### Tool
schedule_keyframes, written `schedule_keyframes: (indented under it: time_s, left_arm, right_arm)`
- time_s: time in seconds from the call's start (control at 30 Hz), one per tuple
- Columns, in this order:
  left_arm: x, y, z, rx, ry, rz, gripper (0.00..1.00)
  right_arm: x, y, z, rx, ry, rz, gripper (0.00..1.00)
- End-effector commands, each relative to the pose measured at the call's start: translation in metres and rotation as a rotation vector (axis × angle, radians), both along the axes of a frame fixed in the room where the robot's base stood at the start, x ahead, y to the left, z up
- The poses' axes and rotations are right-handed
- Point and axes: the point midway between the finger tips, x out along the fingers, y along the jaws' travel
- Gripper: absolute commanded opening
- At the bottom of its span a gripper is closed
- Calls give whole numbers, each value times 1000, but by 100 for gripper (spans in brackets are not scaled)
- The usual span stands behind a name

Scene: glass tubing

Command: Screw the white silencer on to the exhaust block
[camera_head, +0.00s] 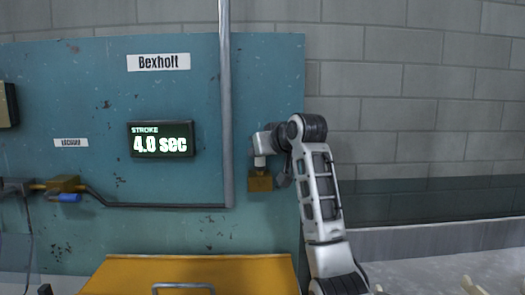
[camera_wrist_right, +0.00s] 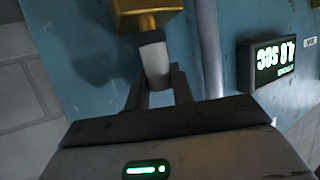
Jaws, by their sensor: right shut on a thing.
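The brass-coloured exhaust block (camera_head: 260,182) is fixed on the right part of the teal panel. The white silencer (camera_head: 260,161) stands upright directly above it, its end at the block's top face. In the right wrist view the silencer (camera_wrist_right: 155,62) lines up with the block (camera_wrist_right: 146,18), tilted slightly in the picture. I cannot tell whether its thread is engaged. My right gripper (camera_head: 261,152) is shut on the silencer; its two fingers (camera_wrist_right: 158,84) sit on either side of it. My left gripper is not in view.
A grey vertical pipe (camera_head: 226,110) runs close left of the block. A display (camera_head: 161,139) reads "STROKE 4.0 sec". A brass fitting with a blue part (camera_head: 66,187) is at the left. A yellow bench or cover (camera_head: 200,270) lies below. Block wall is at right.

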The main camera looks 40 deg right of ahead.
Motion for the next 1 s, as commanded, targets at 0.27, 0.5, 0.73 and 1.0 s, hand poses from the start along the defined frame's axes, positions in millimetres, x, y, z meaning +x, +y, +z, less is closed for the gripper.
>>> schedule_keyframes:
  time_s: [0.27, 0.5, 0.73, 1.0]
  left_arm:
    - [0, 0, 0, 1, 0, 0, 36]
    - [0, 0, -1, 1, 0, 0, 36]
    - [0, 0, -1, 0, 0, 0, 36]
    - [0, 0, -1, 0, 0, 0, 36]
  right_arm:
    - [3, 5, -5, 4, 11, -231, 0]
    - [3, 3, -6, 8, 16, -531, 0]
    - [1, 2, -7, 10, 18, -603, 0]
    - [1, 1, -6, 9, 15, -602, 46]
